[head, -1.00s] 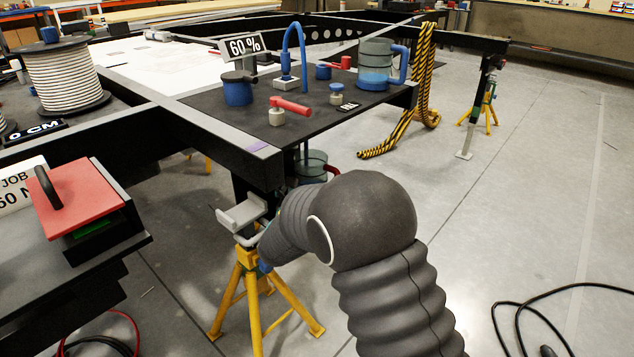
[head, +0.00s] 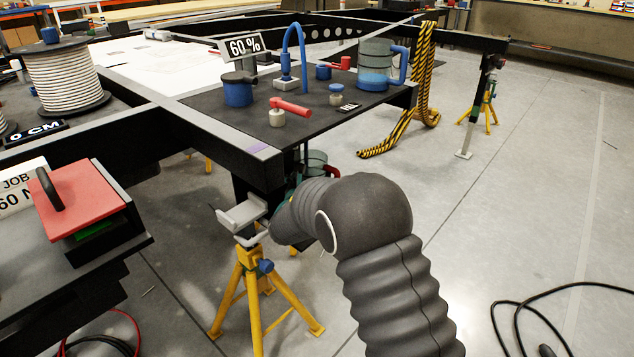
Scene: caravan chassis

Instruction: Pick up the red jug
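A clear, grey-green jug (head: 314,160) shows in part below the black board, just beyond my arm; I take it for the red jug. My arm, in a dark ribbed sleeve, reaches from the lower right toward this spot. My gripper is hidden behind the arm, so its fingers and what they hold cannot be seen. A similar jug with a blue handle and blue liquid (head: 375,68) stands on the board.
The black board (head: 330,125) above carries a red-handled valve (head: 290,106), a blue pot (head: 238,90) and a blue hose (head: 302,45). A yellow stand (head: 250,290) is left of my arm. A red-lidded box (head: 82,198) is at left. Floor at right is open, with a black cable (head: 560,290).

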